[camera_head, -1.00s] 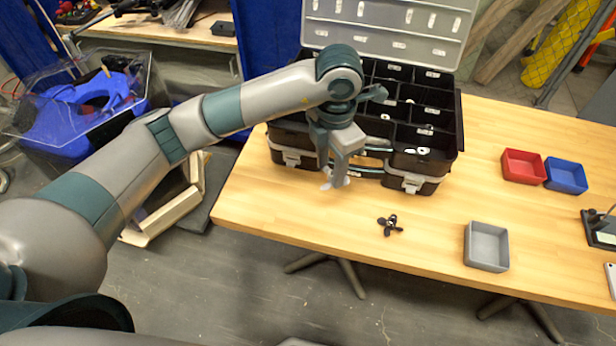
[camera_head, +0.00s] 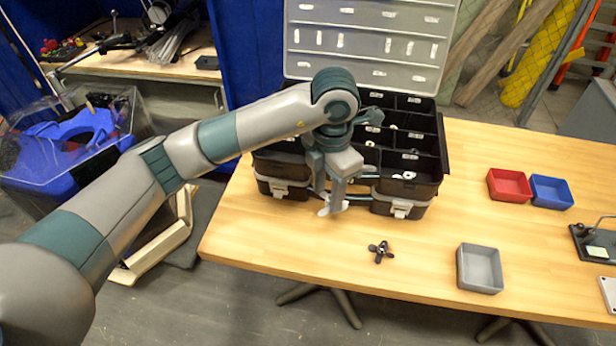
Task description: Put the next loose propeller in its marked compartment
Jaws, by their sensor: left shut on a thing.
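My left gripper (camera_head: 331,205) is shut on a white propeller (camera_head: 326,211), small and partly hidden by the fingers. It hangs just in front of the black compartment case (camera_head: 440,150), above the wooden table. A black propeller (camera_head: 380,251) lies loose on the table, to the right of and nearer than my left gripper. The case stands open with its clear lid (camera_head: 370,72) raised; its compartments carry small white labels, and a few hold light-coloured pieces. My left forearm and wrist hide the left part of the case. My right gripper is out of view.
A grey bin (camera_head: 480,268) stands near the table's front edge. A red bin (camera_head: 509,185) and a blue bin (camera_head: 551,191) stand side by side at the right. A dark stand (camera_head: 597,242) is at the far right. The table between the case and these bins is clear.

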